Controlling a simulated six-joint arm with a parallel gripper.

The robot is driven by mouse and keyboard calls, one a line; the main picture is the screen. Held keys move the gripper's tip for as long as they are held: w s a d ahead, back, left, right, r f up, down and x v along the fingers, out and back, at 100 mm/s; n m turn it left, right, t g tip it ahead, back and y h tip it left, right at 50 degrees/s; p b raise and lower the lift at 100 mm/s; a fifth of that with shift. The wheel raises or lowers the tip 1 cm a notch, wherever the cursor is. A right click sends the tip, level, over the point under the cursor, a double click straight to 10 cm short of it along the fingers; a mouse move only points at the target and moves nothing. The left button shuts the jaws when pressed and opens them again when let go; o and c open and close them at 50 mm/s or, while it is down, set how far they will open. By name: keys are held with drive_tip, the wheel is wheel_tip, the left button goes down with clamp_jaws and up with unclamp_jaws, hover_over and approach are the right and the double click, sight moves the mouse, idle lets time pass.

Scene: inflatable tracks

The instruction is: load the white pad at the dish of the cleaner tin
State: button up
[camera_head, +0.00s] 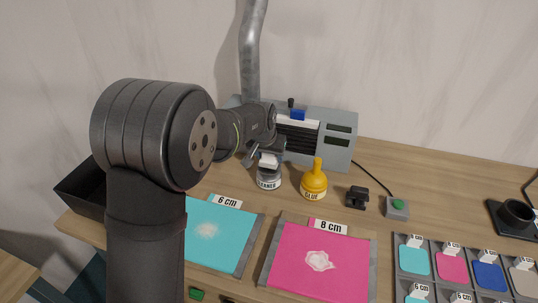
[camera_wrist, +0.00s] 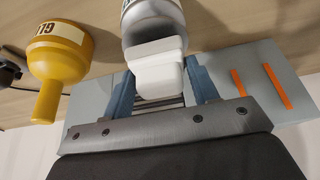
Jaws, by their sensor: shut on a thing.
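The cleaner tin (camera_head: 268,179) is a small pale tin with a dark-lettered label, standing on the table behind the teal sheet. In the wrist view the tin (camera_wrist: 152,14) is at the top, partly hidden by the white pad (camera_wrist: 158,66). My gripper (camera_wrist: 160,76) is shut on the pad, with a blue-grey finger on each side of it. In the head view the pad (camera_head: 268,160) is right over the top of the tin. The dish is hidden behind the pad, and I cannot tell whether the pad touches it.
A yellow glue bottle (camera_head: 314,182) stands just right of the tin. A grey machine (camera_head: 340,125) stands close behind. A black clamp (camera_head: 357,197) and green-button box (camera_head: 397,207) are further right. Teal (camera_head: 225,240) and pink (camera_head: 330,270) sheets lie in front.

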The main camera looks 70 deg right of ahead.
drive_tip(key=shift+f, duration=1.05)
idle(1.3)
drive_tip(key=shift+r, duration=3.55)
